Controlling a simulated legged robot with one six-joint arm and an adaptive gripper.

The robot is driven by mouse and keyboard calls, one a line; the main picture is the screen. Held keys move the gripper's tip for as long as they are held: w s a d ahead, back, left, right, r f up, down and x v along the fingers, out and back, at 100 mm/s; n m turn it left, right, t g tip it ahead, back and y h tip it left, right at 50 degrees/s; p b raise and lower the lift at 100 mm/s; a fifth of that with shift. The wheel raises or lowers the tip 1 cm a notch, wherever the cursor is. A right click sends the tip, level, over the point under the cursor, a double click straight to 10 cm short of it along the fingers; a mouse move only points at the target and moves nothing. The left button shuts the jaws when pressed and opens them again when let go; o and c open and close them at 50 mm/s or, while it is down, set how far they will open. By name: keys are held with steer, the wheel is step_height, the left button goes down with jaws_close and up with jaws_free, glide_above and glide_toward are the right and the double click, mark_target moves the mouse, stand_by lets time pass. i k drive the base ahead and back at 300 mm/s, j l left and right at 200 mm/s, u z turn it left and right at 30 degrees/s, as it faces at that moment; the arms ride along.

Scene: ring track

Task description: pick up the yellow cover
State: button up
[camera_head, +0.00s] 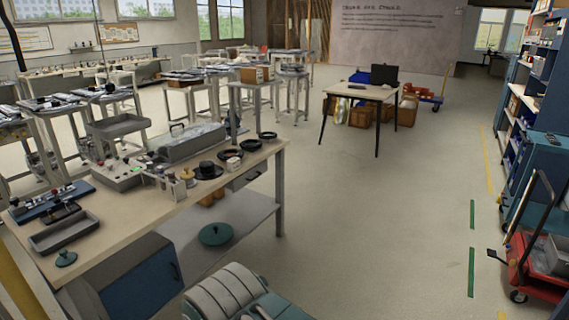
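A small yellow, rounded piece (188,175) stands on the near workbench (140,215) at the left, beside a small pale box and black round parts. It is the only small yellow piece I can make out on this bench, and it is too small to tell surely if it is the yellow cover. My gripper is not in view, so its state does not show.
The bench also holds black rings and discs (207,170), a grey case (190,143), a control box (121,175) and a grey tray (64,231). A red cart (535,285) stands at the right. The floor (375,220) between is clear.

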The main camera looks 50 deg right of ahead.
mark_target(187, 174)
steer(key=k+l+z, duration=0.15)
steer(key=l+z, duration=0.15)
steer(key=l, duration=0.45)
steer(key=k+l+z, duration=0.1)
steer(key=l+z, duration=0.25)
steer(key=l, duration=0.35)
steer(key=i+j+u, duration=0.2)
steer(key=i, duration=0.55)
steer(key=i+j+u, duration=0.15)
steer(key=i, duration=0.6)
steer(key=i+j+u, duration=0.2)
steer(key=i, duration=0.55)
